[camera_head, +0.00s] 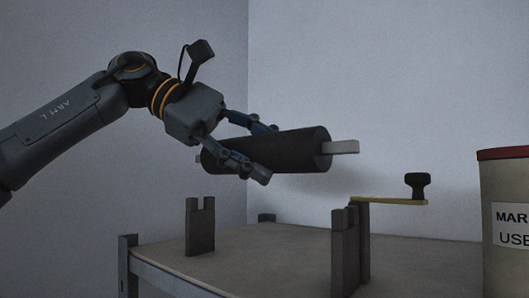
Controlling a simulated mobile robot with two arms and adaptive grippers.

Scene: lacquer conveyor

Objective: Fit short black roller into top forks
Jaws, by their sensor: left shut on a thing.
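My left gripper (257,152) is shut on the short black roller (292,148) and holds it in the air above the table. The roller lies roughly level, with a pale shaft end (346,147) sticking out on the right; its left end is partly hidden by the gripper. Below stand upright grey forks: a left fork (200,228) with a notch in its top and a right fork (346,250) nearer the front. The roller is clear of both. My right gripper is not in view.
A crank with a black knob (416,184) on a yellowish arm sits beside the right forks. A labelled drum with a red rim (503,153) stands at the right edge. The table top (270,262) is largely bare between the forks.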

